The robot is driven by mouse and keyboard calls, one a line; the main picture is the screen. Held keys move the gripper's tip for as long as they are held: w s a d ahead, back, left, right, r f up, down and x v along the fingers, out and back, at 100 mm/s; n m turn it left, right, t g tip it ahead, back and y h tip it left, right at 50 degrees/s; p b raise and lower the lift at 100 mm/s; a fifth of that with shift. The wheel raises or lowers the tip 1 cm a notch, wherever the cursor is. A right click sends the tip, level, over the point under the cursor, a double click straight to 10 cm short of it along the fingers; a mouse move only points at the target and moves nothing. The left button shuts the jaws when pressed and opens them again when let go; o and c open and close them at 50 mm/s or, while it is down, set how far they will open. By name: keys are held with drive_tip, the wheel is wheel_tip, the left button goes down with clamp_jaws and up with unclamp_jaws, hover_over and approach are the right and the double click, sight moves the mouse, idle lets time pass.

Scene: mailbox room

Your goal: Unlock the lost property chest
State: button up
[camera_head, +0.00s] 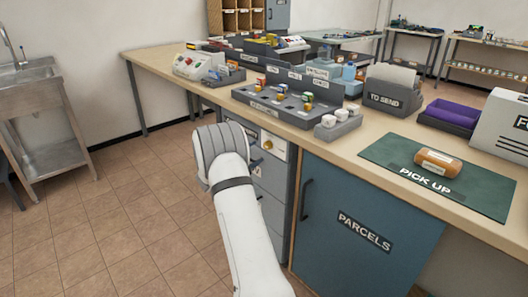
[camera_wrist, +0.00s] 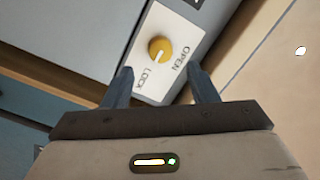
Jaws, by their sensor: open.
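A yellow round knob (camera_wrist: 159,49) sits on a white plate (camera_wrist: 180,25) marked OPEN and LOCK. A pale mark on the knob lies on its LOCK side. My gripper (camera_wrist: 162,74) is open, with one finger on each side of the plate's lower part. Its fingertips are short of the knob in the wrist view, and nothing is between them. In the head view the knob (camera_head: 267,145) shows on the front of a grey drawer unit (camera_head: 270,178) under the counter. My arm hides part of that unit. No lost property label is readable.
A blue PARCELS door (camera_head: 352,225) with a dark handle is right of the drawer unit. The wooden counter (camera_head: 335,146) above bears a sorting tray (camera_head: 275,105) and a green PICK UP mat (camera_head: 470,188). A metal sink (camera_head: 40,120) stands left. The tiled floor between is clear.

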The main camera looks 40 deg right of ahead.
sight(266, 147)
drive_tip(key=d, duration=0.2)
drive_tip(key=w+d, duration=0.1)
drive_tip(key=d, duration=0.2)
drive_tip(key=shift+d+b, duration=0.3)
drive_tip(key=shift+c, duration=0.4)
drive_tip(key=c, duration=0.9)
